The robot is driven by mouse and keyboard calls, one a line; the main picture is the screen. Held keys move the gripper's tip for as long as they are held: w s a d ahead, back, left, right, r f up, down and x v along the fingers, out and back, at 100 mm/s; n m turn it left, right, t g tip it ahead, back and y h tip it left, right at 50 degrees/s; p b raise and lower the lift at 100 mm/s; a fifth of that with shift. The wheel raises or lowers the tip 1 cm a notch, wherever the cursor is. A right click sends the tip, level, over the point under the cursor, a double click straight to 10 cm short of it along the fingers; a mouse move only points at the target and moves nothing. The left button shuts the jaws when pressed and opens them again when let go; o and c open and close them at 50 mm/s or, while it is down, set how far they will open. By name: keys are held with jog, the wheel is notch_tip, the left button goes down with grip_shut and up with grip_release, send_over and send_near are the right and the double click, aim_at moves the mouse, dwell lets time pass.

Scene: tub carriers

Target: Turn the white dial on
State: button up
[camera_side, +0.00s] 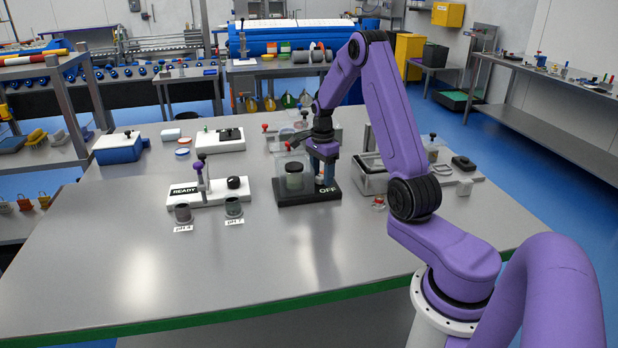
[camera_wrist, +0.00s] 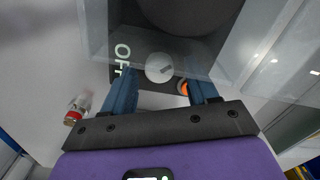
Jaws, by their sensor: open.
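The white dial (camera_wrist: 159,67) shows in the wrist view as a round knob with a grey slanted mark. It sits on a black base (camera_side: 296,198) whose front is lettered OFF. My gripper (camera_wrist: 162,82) is open, with one blue finger on each side of the dial. I cannot tell whether the fingers touch it. In the side view my gripper (camera_side: 325,172) points down over the right end of the base, and its fingers largely hide the dial. An orange spot (camera_wrist: 184,88) shows beside the right finger.
A metal bin (camera_side: 371,181) is close on the right. A white READY unit (camera_side: 208,193) and two dark cups stand left. The front of the table is clear.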

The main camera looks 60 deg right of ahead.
notch_tip(320, 180, up, 18)
jog(key=f, duration=0.1)
jog(key=t+y, duration=0.2)
jog(key=y, duration=0.2)
send_near(322, 176)
jog(key=x, duration=0.9)
jog(key=shift+w+a+r, duration=0.1)
jog(key=shift+w+a, duration=0.05)
jog(key=shift+a, duration=0.1)
jog(key=shift+r+m, duration=0.15)
jog(key=shift+m, duration=0.75)
jog(key=m, duration=0.2)
jog(key=m+t+h, duration=0.1)
jog(key=m, duration=0.2)
jog(key=shift+t+h, duration=0.3)
jog(key=shift+d+r+m, duration=0.1)
jog(key=shift+r+m, duration=0.2)
jog(key=shift+m, duration=0.2)
jog(key=s+v, duration=0.1)
jog(key=v, duration=1.5)
jog(key=s+a+n+g, duration=0.1)
jog(key=s+a+n, duration=0.1)
jog(key=a+n, duration=0.9)
jog(key=s+a+f+n+g, duration=0.1)
jog(key=s+a+n+g, duration=0.1)
jog(key=a+n, duration=0.9)
jog(key=a, duration=0.6)
jog(key=shift+s+a+f+n, duration=0.15)
jog(key=shift+a+f+n, duration=0.1)
jog(key=shift+f+n, duration=0.1)
